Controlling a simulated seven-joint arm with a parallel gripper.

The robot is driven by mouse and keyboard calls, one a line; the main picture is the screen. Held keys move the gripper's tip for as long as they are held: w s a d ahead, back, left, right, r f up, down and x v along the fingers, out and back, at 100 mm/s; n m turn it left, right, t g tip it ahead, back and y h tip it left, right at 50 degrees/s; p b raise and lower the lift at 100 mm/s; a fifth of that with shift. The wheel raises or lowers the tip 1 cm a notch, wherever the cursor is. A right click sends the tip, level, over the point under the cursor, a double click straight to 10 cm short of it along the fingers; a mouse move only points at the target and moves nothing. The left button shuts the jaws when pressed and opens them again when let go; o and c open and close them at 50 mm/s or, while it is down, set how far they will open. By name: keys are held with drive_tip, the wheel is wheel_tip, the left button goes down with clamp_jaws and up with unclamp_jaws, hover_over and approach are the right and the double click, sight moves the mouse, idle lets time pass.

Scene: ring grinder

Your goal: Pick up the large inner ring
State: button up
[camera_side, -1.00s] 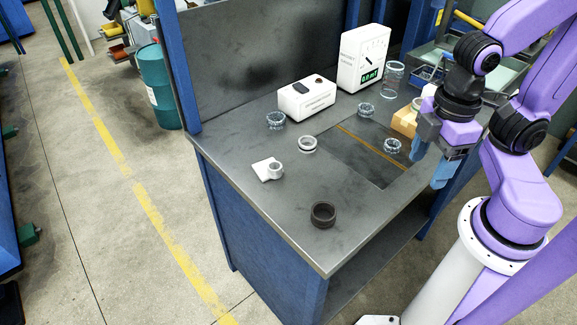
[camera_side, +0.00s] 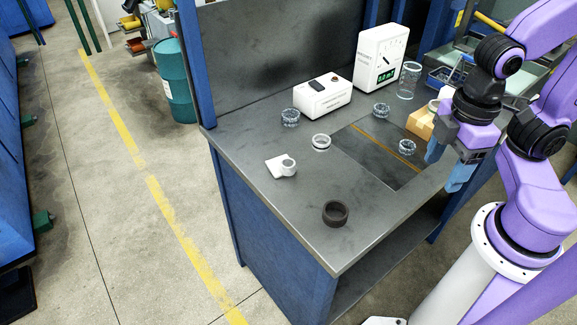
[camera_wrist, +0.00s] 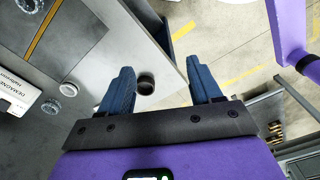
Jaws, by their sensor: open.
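Several rings stand on the grey workbench (camera_side: 240,165); I cannot tell for certain which is the large inner ring. A dark ring (camera_side: 335,213) sits near the front edge, and it also shows in the wrist view (camera_wrist: 147,84) beside the left finger. A pale ring (camera_side: 321,142) lies near the bench middle. My gripper (camera_side: 442,174) is open and empty, with blue fingers pointing down above the bench's right side. It also shows in the wrist view (camera_wrist: 161,70).
A white part with a round boss (camera_side: 281,167) lies left of centre. A white box (camera_side: 325,96), a dial gauge unit (camera_side: 381,57) and a tall clear cylinder (camera_side: 409,81) stand at the back. A cardboard-coloured block (camera_side: 420,122) is near my wrist.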

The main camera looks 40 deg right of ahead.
drive_tip(key=shift+o, duration=0.5)
drive_tip(key=w+a+f+n+t+h, duration=0.1)
drive_tip(key=w+a+n+h, duration=0.25)
drive_tip(key=w+a, duration=0.35)
drive_tip(key=w+a+f+n+h, duration=0.2)
drive_tip(key=w+a+h, duration=0.3)
drive_tip(key=w, duration=0.4)
drive_tip(key=w+a+f+n+t+h, duration=0.2)
drive_tip(key=w+a+f, duration=0.25)
drive_tip(key=a, duration=0.35)
drive_tip(key=n+t+h, duration=0.2)
drive_tip(key=h, duration=0.2)
approach(291, 161)
drive_tip(key=x, duration=0.3)
drive_tip(key=shift+s+d+y, duration=0.2)
drive_tip(key=shift+d+y, duration=0.05)
drive_tip(key=shift+d, duration=0.1)
drive_tip(key=shift+n+t, duration=0.25)
drive_tip(key=shift+t, duration=0.05)
drive_tip(key=shift+x, duration=2.55)
drive_tip(key=shift+w+a, duration=0.1)
drive_tip(key=shift+w, duration=0.05)
